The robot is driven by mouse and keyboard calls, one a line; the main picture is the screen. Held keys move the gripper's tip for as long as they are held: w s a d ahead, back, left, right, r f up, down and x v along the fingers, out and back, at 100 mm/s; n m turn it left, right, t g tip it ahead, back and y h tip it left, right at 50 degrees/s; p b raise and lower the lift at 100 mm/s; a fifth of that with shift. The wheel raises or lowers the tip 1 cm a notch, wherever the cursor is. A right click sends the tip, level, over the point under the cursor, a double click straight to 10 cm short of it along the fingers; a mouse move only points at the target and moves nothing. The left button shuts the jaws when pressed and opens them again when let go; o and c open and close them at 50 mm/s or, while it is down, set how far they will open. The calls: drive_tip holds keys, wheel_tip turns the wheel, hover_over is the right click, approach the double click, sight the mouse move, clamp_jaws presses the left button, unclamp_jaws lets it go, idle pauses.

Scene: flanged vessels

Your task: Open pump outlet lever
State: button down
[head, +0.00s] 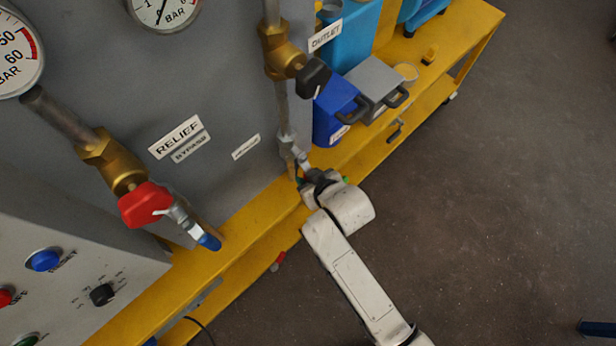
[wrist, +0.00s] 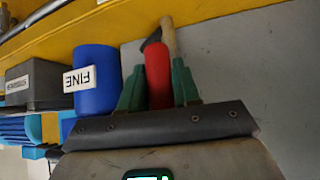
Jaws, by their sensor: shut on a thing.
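The pipe under the OUTLET label (head: 326,35) carries a brass valve (head: 281,50) with a black knob (head: 313,77). It runs down the grey panel to a metal fitting (head: 297,153) by the yellow bench. My gripper (head: 322,181) is at that fitting, its fingers partly hidden in the head view. In the wrist view, my gripper's green fingers (wrist: 158,88) are shut on a red grip (wrist: 158,72), one on each side. A dark piece and a tan rod (wrist: 169,38) show beyond the grip. Most of the lever is hidden in the head view.
Left are a red-handled relief valve (head: 145,203) and a control panel (head: 70,250). Blue containers (head: 337,108) and a grey box (head: 375,82) stand on the yellow bench (head: 245,220) just right of the pipe. The floor (head: 480,200) to the right is mostly clear.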

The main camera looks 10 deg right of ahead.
drive_tip(key=c, duration=0.9)
unclamp_jaws()
drive_tip(key=shift+d, duration=0.1)
drive_tip(key=shift+r, duration=0.1)
drive_tip(key=v, duration=1)
drive_tip(key=shift+s+r, duration=0.2)
